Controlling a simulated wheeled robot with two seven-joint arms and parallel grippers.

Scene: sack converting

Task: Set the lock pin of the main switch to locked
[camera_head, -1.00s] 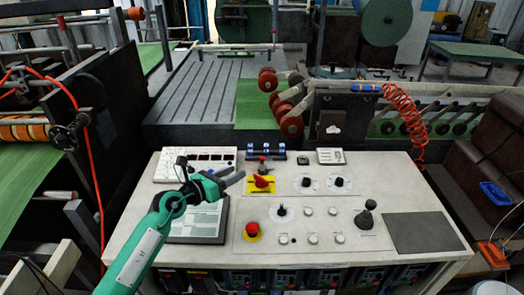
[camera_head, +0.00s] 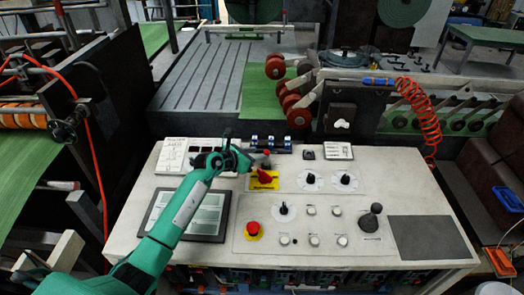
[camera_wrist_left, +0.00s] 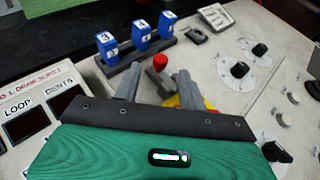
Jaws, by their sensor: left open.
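The main switch (camera_head: 265,178) is a red rotary handle on a yellow plate, at the back middle of the white console. Just behind it stands the lock pin (camera_head: 266,158), a small post whose red knob (camera_wrist_left: 160,61) shows in the left wrist view. My left gripper (camera_head: 245,157) is open, left of the pin in the head view. In the left wrist view its two fingers (camera_wrist_left: 157,80) point towards the knob, which appears between and just beyond their tips. The fingers and gripper body hide most of the yellow plate there. My right gripper is not in view.
Blue numbered blocks (camera_head: 270,143) stand in a row behind the pin. Black dials (camera_head: 310,178) lie to the right, and a red mushroom button (camera_head: 253,229) is in front. A dark screen (camera_head: 180,214) lies under my left arm. The grey pad (camera_head: 430,237) is bare.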

